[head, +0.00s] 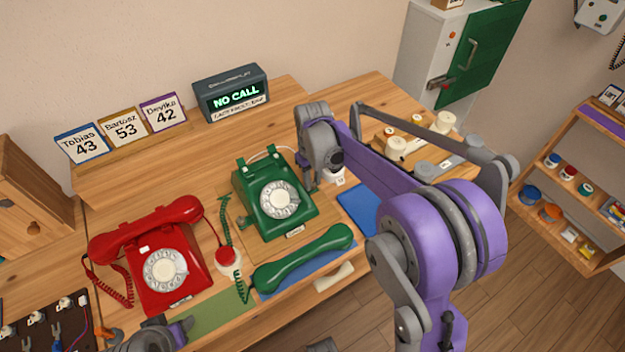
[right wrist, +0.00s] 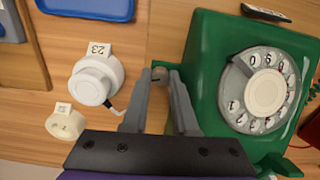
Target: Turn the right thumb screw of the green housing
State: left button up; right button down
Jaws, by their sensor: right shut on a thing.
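The green phone housing (head: 262,190) stands on the wooden workbench, its dial facing up, and fills the right of the right wrist view (right wrist: 205,75). The right thumb screw (right wrist: 160,74) is a small grey knob on the housing's side. My right gripper (right wrist: 160,82) has its two grey fingers around this screw, shut on it. In the head view the right gripper (head: 308,176) is beside the housing's right side, and the arm hides the screw. The green handset (head: 303,258) lies in front of the housing. My left gripper (head: 160,338) shows partly at the bottom edge; its jaws are unclear.
A red phone (head: 165,268) stands left of the green one. A white container marked 23 (right wrist: 95,80) and a small cream piece (right wrist: 65,122) are near the right gripper. A blue tray (head: 358,207) lies right of the housing. A display (head: 232,92) reads NO CALL.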

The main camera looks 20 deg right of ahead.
aim_at(313, 183)
pick_arm(q)
jog(key=shift+f, duration=0.2)
pick_arm(e)
jog(key=n, duration=1.4)
dwell(0.5)
jog(key=c, duration=0.7)
grip_release()
jog(key=shift+r, duration=0.1)
pick_arm(q)
jog(key=shift+r, duration=0.45)
pick_arm(e)
notch_tip(313, 183, up, 11)
jog(key=shift+f, duration=0.2)
